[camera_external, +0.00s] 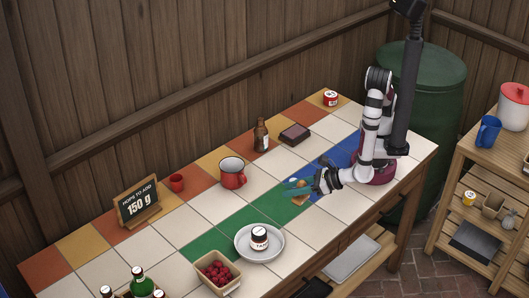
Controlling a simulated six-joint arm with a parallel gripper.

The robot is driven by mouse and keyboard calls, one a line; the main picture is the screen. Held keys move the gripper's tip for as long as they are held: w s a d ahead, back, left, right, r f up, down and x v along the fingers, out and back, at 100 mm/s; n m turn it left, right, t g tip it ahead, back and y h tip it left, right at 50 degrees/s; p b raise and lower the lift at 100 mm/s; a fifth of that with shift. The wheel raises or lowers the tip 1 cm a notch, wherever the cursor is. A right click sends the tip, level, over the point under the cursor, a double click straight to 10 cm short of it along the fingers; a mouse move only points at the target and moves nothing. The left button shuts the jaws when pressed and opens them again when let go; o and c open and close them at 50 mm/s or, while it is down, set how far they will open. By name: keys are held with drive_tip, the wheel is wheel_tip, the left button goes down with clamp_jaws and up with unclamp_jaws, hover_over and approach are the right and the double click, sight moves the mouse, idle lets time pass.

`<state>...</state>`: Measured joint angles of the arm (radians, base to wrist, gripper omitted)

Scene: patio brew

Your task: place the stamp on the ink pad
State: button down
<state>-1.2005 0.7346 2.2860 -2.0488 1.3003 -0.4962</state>
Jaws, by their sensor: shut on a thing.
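The stamp (300,200) is a small light wooden piece with a rounded top, partly hidden by the jaws. My gripper (298,191) is shut on it over the green and blue tiles in the middle of the table. I cannot tell whether the stamp's base touches the tiles. A flat dark box with a reddish-brown top, which looks like the ink pad (294,135), lies on the tiles behind my gripper, near the back of the table. The stamp is apart from it.
A brown bottle (261,135) stands just left of the pad. A red mug (232,172) is left of my gripper. A grey plate (277,252) with a labelled jar (259,238) and a raspberry basket (219,273) are in front. A red tin (330,98) stands at the back.

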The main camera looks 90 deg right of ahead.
drive_tip(key=w+d+r+m+g+h, duration=0.1)
drive_tip(key=d+r+m+g+h, duration=0.15)
drive_tip(key=d, duration=0.65)
drive_tip(key=w+d+r+m+g+h, duration=0.1)
drive_tip(key=d+m+h, duration=0.25)
drive_tip(key=d, duration=0.65)
drive_tip(key=w+d+r+m+g+h, duration=0.15)
drive_tip(key=d+m, duration=0.25)
drive_tip(key=d, duration=0.5)
drive_tip(key=s+d+r+m+g+h, duration=0.2)
drive_tip(key=s+d+m+g, duration=0.85)
drive_tip(key=s+d, duration=0.85)
drive_tip(key=n+g, duration=0.1)
hover_over(297, 127)
drive_tip(key=f, duration=0.6)
drive_tip(key=shift+s+f, duration=0.25)
drive_tip(key=shift+f, duration=0.15)
drive_tip(key=shift+w+f, duration=0.15)
drive_tip(key=shift+f, duration=1)
drive_tip(key=shift+w+f, duration=0.15)
drive_tip(key=shift+f, duration=0.95)
